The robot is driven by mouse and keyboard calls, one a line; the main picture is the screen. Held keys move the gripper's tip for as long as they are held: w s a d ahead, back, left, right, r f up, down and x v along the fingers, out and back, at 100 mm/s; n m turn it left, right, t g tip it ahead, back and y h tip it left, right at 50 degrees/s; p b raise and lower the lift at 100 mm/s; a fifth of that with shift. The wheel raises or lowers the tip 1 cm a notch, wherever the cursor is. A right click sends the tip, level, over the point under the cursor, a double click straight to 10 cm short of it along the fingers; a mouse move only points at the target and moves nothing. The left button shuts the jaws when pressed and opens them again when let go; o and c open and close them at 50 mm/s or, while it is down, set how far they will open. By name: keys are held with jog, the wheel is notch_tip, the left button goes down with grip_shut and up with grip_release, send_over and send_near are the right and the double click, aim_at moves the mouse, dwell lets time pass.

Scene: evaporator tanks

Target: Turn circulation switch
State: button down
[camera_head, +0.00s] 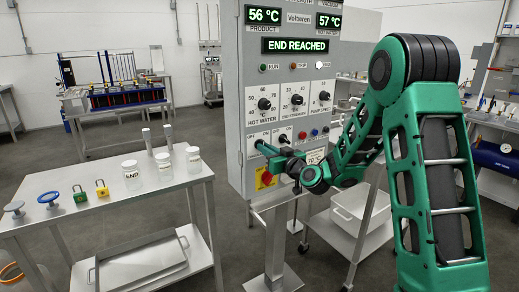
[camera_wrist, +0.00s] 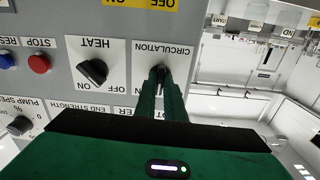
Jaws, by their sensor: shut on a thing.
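The grey control cabinet (camera_head: 237,110) stands in the middle of the head view. My gripper (camera_head: 260,147) reaches its left side, at the leftmost switch of the lower row. In the wrist view, which shows the panel upside down, the circulation switch (camera_wrist: 158,69) is a small dark knob under the CIRCULATION label. My green gripper fingers (camera_wrist: 161,80) are shut on it and hide most of it, so its position cannot be told. The black HEAT switch (camera_wrist: 92,72) sits beside it, apart from the fingers, and is turned at a slant.
The cabinet's displays (camera_head: 294,46) read 56 °C, 57 °C and END REACHED. A red button on a yellow plate (camera_head: 266,179) lies just below my gripper. Blue and red buttons (camera_wrist: 39,64) sit past the HEAT switch. A steel table (camera_head: 110,215) with jars stands left.

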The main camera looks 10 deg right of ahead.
jog(key=shift+d+f+n, duration=0.1)
jog(key=shift+f+n, duration=0.05)
jog(key=shift+n, duration=0.85)
jog(key=shift+n, duration=1)
jog(key=shift+n, duration=1)
